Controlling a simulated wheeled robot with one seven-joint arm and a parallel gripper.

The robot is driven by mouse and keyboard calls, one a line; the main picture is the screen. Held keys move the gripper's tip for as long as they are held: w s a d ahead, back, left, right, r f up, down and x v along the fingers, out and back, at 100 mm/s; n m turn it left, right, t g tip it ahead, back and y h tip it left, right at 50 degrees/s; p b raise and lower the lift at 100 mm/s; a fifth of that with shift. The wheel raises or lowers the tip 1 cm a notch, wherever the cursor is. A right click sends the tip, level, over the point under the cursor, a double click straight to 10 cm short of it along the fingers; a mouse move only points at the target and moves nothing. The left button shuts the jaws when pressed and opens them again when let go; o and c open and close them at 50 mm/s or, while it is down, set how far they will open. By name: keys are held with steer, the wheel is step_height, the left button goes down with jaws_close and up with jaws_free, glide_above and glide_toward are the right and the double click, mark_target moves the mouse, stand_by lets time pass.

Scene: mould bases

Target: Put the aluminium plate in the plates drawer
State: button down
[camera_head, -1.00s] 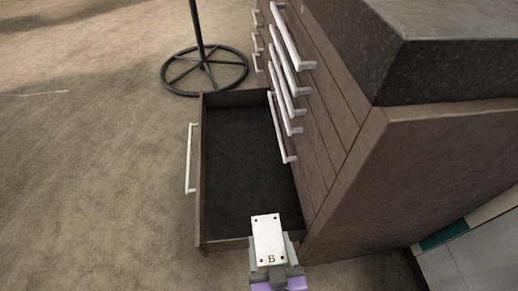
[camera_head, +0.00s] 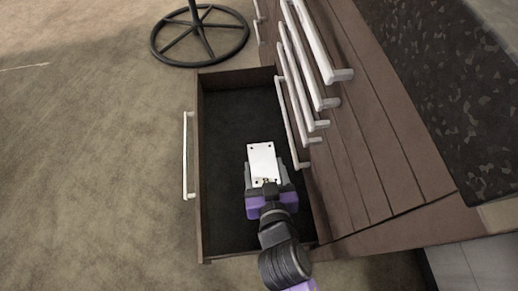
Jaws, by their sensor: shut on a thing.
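The aluminium plate (camera_head: 262,161) is a small pale rectangle with dark holes near its corners. My gripper (camera_head: 266,182) is shut on the plate's near end, and the plate sticks out ahead of the fingers. Both appear over the open drawer (camera_head: 222,225), which is a low, wide drawer with a dark floor that looks empty. How high the plate is above the drawer floor I cannot tell. My wrist and gripper hide part of the drawer's near right area. No label naming the drawer shows.
The drawer's front with its pale handle (camera_head: 188,155) is at the left. The cabinet (camera_head: 360,150) rises at the right, with several handles (camera_head: 305,85) jutting out above the drawer's right side. A round stand base (camera_head: 200,36) is on the floor behind. Floor at left is clear.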

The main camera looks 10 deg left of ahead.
steer(key=w+a+b, duration=0.2)
steer(key=w+a, duration=0.1)
steer(key=w, duration=0.8)
steer(key=shift+f+b, duration=2.8)
steer(key=shift+f, duration=3.1)
steer(key=shift+f+b, duration=0.4)
steer(key=shift+f, duration=0.25)
